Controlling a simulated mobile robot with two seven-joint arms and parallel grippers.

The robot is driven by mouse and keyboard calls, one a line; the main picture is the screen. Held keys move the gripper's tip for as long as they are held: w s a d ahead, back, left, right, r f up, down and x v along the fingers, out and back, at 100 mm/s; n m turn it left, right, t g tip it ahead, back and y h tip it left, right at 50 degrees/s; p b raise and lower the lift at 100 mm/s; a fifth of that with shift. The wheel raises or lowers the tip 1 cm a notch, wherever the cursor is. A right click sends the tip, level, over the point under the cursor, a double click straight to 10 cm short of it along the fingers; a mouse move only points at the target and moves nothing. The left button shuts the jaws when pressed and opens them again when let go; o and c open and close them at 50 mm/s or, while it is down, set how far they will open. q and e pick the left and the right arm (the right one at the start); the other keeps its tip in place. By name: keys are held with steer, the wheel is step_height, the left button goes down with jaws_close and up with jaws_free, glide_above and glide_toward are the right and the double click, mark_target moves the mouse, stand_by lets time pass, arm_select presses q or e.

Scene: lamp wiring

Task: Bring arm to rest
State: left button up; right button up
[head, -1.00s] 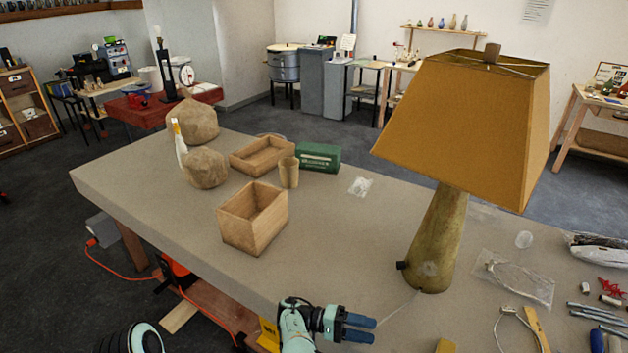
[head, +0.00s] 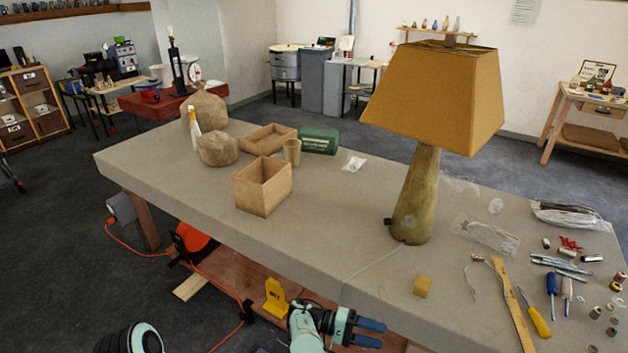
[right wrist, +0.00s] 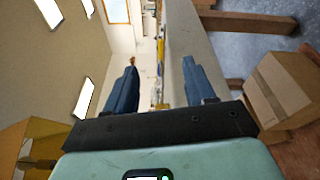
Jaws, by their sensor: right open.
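My right gripper (head: 384,334) is open and empty in the head view, low at the bottom, just off the table's front edge. Its two blue fingers also show spread apart in the right wrist view (right wrist: 160,64), with nothing between them. The lamp (head: 416,196) stands upright on the grey table (head: 330,225), with a tan shade (head: 432,95). A thin pale cord runs from its base to the front edge. My left gripper is not in view.
An open wooden box (head: 263,185), a cup (head: 292,151), a green packet (head: 318,141) and sacks (head: 217,149) stand on the table's left part. A cardboard box (right wrist: 280,88) shows in the right wrist view.

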steer(key=s+d+f+n+g+y, duration=0.1)
steer(key=s+d+f+y, duration=0.15)
steer(key=d+f, duration=0.35)
steer(key=s+d+f+n+g+y, duration=0.1)
steer(key=s+d+f+y, duration=0.2)
steer(key=f, duration=0.4)
steer(key=s+d+f+y, duration=0.1)
steer(key=s+f+y, duration=0.4)
steer(key=s+f, duration=0.25)
steer(key=s+a+f+m+t+y, duration=0.1)
steer(key=s+a+f+y, duration=0.4)
steer(key=s+a+y, duration=0.3)
steer(key=s+a+r+m+t+y, duration=0.2)
steer(key=s+a+r+m+t, duration=0.1)
steer(key=s+a+r+t, duration=0.1)
step_height(320, 180, up, 2)
steer(key=shift+s+a+r+m+t, duration=0.15)
steer(key=shift+s+a+m+t, duration=0.35)
steer(key=shift+t, duration=0.4)
